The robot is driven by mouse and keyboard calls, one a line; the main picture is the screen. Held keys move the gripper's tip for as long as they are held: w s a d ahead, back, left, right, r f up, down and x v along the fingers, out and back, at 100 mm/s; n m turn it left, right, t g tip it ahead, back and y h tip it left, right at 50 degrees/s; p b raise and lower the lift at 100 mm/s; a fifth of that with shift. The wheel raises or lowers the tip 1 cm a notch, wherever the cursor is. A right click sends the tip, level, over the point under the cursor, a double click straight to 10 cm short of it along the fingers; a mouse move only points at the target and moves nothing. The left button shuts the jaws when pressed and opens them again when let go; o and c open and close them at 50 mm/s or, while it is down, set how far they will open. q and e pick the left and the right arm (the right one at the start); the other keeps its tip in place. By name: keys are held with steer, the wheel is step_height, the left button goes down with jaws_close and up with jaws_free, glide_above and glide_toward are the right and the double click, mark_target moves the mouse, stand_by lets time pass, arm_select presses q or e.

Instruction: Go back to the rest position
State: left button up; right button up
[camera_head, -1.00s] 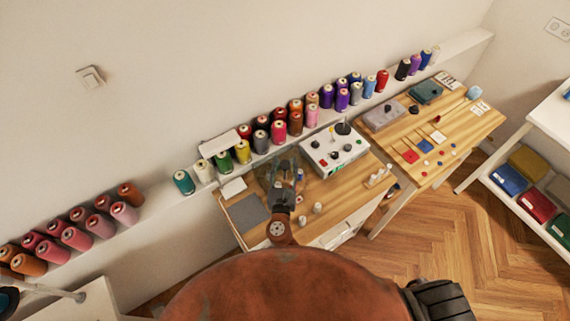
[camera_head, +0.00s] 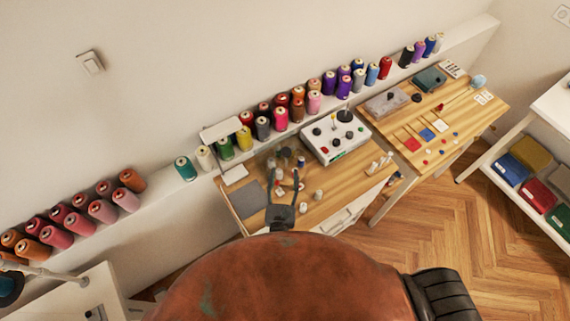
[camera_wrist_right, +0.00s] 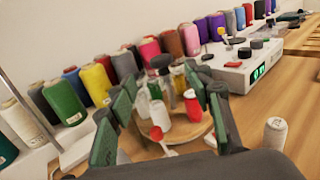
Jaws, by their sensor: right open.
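My right gripper (camera_head: 284,170) is over the left part of the near wooden table (camera_head: 330,195), with its fingers apart. In the right wrist view the green-padded fingers (camera_wrist_right: 163,88) stand open on either side of a round wooden stand (camera_wrist_right: 180,130) with several small white, red and yellow spools. The stand appears beyond the fingers; I cannot tell whether they touch it. Nothing is visibly gripped. My left gripper is not in view.
A white control box (camera_head: 335,137) sits right of the gripper, and a grey pad (camera_head: 241,198) left of it. Small white spools (camera_head: 318,194) stand nearby. Several thread cones (camera_head: 280,119) line the wall ledge behind. A second table (camera_head: 465,122) is farther right. Wooden floor (camera_head: 440,215) is open in front.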

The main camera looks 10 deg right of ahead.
steer(key=shift+s+a, duration=0.2)
steer(key=shift+s, duration=0.45)
